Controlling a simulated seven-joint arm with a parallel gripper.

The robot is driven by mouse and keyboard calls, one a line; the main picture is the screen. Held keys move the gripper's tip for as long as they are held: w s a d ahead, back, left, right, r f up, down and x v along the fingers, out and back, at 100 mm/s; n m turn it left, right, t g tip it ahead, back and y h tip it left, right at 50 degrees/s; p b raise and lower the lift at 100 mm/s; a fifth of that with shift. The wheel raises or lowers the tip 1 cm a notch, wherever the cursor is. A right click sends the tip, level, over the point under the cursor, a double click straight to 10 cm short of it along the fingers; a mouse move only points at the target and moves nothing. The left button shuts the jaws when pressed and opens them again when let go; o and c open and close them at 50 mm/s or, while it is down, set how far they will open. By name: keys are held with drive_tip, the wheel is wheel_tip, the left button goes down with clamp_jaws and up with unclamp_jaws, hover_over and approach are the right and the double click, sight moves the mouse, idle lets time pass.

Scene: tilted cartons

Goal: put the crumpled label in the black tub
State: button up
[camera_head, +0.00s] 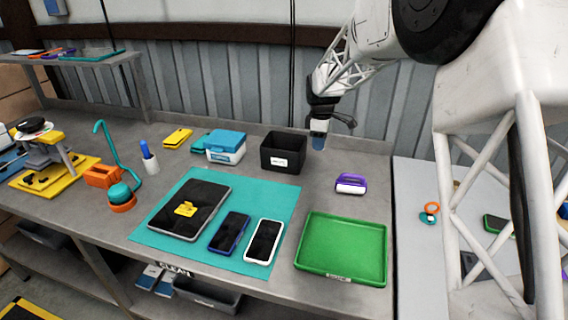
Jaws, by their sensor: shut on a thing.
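A crumpled yellow piece (186,209), which looks like the label, lies on the dark tablet (166,222) on the teal mat. The black tub (269,165) stands open at the back of the bench, with a white tag on its front; its floor is hidden. My gripper (318,140) points down just right of the tub, above the bench. It is shut on a small blue thing, too small and partly covered to identify; it is apart from the yellow piece.
A dark phone (229,233) and a white-edged phone (264,241) lie on the teal mat (258,192). A green tray (342,249) is front right, a purple-and-white item (351,184) behind it. A blue-and-white box (225,147) stands left of the tub.

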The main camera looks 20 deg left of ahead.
drive_tip(key=w+a+f, duration=0.1)
drive_tip(key=w+a, duration=0.1)
drive_tip(key=a, duration=0.4)
drive_tip(key=w+a, duration=0.3)
drive_tip(key=a, duration=0.4)
drive_tip(key=shift+a+f, duration=0.3)
drive_tip(key=shift+f, duration=0.1)
drive_tip(key=shift+w+f, duration=0.1)
drive_tip(key=shift+f, duration=2.4)
drive_tip(key=shift+f, duration=0.15)
drive_tip(key=shift+f, duration=2.4)
drive_tip(key=shift+f, duration=0.1)
drive_tip(key=o, duration=0.9)
